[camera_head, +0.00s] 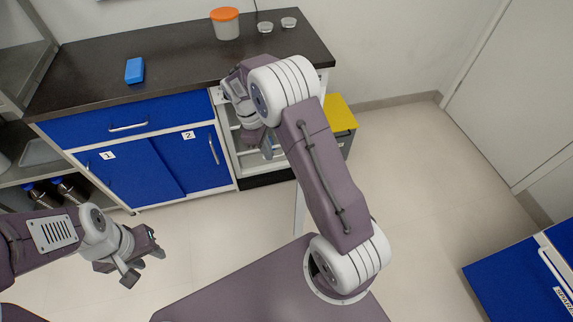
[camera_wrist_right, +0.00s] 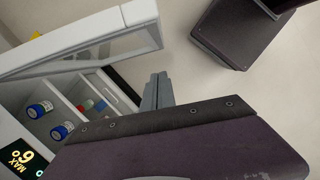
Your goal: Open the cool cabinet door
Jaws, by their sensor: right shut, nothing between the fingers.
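The cool cabinet (camera_head: 231,142) is a white unit under the right end of the dark counter, its shelves visible. In the right wrist view its glazed, white-framed door (camera_wrist_right: 140,40) stands swung out from the white cabinet body (camera_wrist_right: 22,135). In the head view a white edge, apparently the door (camera_head: 299,208), shows below my right arm. My right gripper (camera_head: 268,148) is in front of the cabinet opening. In the wrist view its fingertips (camera_wrist_right: 156,90) are together and empty, beside the open door and interior.
Blue cupboards (camera_head: 150,160) stand left of the cabinet. A yellow-lidded bin (camera_head: 340,116) stands to its right. Small bottles (camera_wrist_right: 62,130) stand on the cabinet shelves. The counter (camera_head: 180,75) holds an orange-lidded jar (camera_head: 227,27) and a blue box (camera_head: 135,70).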

